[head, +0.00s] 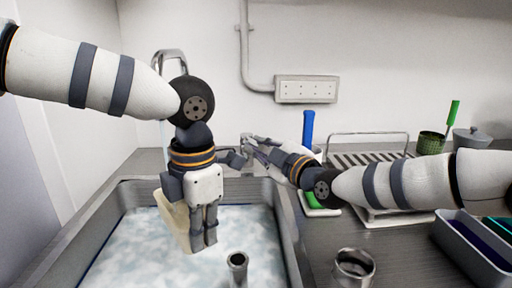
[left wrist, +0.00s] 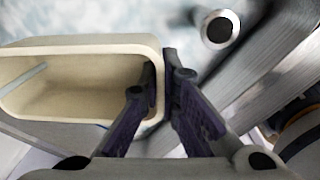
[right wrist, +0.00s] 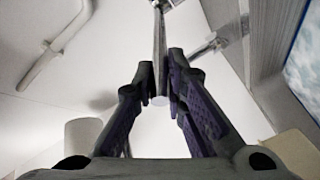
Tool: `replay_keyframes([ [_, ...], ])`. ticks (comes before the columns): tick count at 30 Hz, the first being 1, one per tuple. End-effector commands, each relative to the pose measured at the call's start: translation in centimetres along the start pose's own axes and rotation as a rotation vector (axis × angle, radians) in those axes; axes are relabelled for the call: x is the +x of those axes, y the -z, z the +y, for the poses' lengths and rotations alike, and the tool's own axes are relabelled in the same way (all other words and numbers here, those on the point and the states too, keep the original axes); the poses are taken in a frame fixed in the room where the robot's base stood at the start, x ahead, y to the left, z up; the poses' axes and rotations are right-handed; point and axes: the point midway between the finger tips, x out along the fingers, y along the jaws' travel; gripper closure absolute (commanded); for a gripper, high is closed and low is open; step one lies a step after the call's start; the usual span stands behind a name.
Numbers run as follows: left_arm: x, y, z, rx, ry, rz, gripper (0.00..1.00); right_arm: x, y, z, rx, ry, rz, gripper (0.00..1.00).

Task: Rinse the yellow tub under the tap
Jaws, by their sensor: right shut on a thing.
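The pale yellow tub (head: 172,220) hangs tilted over the water in the sink (head: 285,215). My left gripper (head: 204,240) is shut on one wall of it; the left wrist view shows the tub's open inside (left wrist: 70,85), with a finger on each side of that wall. The chrome tap (head: 170,54) arches behind my left arm. A thin pale blue stream (head: 163,132) comes down from it, and a pale streak (left wrist: 25,88) shows inside the tub. My right gripper (head: 248,153) is at the back of the sink, shut on a slim metal lever (right wrist: 159,55).
An upright metal pipe (head: 237,266) stands in the sink. On the counter at right are a metal cup (head: 354,266), a blue-handled brush (head: 308,128), a drying rack (head: 375,158), a green pot (head: 431,143) and a grey bin (head: 470,245). A wall box (head: 307,90) hangs behind.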

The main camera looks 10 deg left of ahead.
Motion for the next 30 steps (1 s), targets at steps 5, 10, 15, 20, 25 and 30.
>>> replay_keyframes([
  [5, 0.0, 0.0, 0.0, 0.0, 0.0, -0.001, 1.0, 0.0, -0.1, 0.2, 0.0, -0.004, -0.002, 1.0],
  [10, 0.0, 0.0, 0.0, 0.0, 0.0, -0.001, 1.0, 0.0, -0.1, 0.1, -0.001, -0.003, -0.002, 0.67],
  [15, 0.0, 0.0, 0.0, 0.0, 0.0, 0.0, 1.0, 0.0, -0.1, 0.1, 0.0, -0.002, -0.002, 0.67],
  [20, 0.0, 0.0, 0.0, 0.0, 0.0, 0.0, 1.0, -0.8, 0.0, 0.1, -0.002, -0.001, -0.001, 0.67],
  [25, 0.0, 0.0, 0.0, 0.0, 0.0, 0.0, 1.0, -4.7, -0.1, 0.2, -0.001, -0.002, -0.003, 0.67],
  [30, 0.0, 0.0, 0.0, 0.0, 0.0, 0.0, 1.0, -9.1, -0.1, 0.2, -0.002, -0.003, -0.003, 0.67],
])
